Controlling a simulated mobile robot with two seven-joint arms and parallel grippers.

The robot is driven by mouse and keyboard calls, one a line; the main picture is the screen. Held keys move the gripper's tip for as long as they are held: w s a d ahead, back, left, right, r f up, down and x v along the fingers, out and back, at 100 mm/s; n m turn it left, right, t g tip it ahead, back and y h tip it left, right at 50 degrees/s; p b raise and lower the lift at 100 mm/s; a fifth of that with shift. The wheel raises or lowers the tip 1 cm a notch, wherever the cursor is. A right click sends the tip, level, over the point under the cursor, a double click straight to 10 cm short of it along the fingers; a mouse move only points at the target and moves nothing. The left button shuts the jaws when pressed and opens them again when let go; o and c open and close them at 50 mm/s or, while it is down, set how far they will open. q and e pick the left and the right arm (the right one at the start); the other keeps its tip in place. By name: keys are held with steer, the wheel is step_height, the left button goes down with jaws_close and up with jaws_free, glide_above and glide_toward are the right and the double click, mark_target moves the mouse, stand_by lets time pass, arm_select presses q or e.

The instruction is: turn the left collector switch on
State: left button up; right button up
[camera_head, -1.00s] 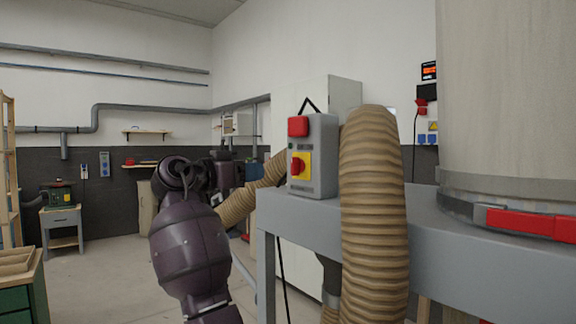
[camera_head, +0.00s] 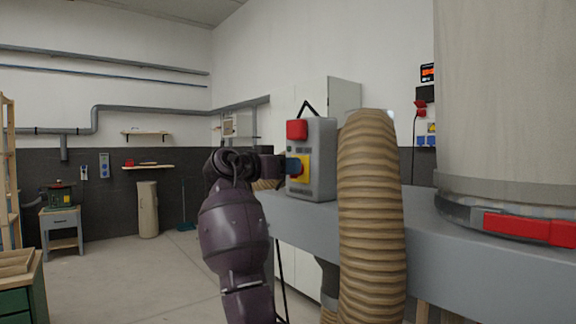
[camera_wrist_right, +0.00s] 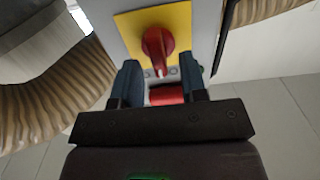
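The collector switch is a grey box (camera_head: 321,159) with a yellow plate (camera_head: 304,168) and a red cover (camera_head: 297,129) above it. In the right wrist view the red rotary knob (camera_wrist_right: 157,46) stands on the yellow plate (camera_wrist_right: 182,20), its narrow end toward the gripper. My right gripper (camera_head: 290,167) is at the front of the yellow plate and hides most of the knob in the head view. Its blue fingers (camera_wrist_right: 160,72) are open, one to each side of the knob's near end, with gaps; I cannot tell whether they touch the plate. My left gripper is not in view.
A ribbed tan hose (camera_head: 371,215) rises close right of the switch box. A grey frame (camera_head: 430,255) and a large pale cylinder (camera_head: 506,95) with a red latch (camera_head: 530,226) stand further right. Open floor (camera_head: 130,275) lies to the left.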

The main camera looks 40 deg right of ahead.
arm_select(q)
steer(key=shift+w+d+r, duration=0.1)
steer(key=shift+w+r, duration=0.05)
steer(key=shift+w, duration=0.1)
arm_select(e)
steer(key=shift+d, duration=0.2)
jaws_close()
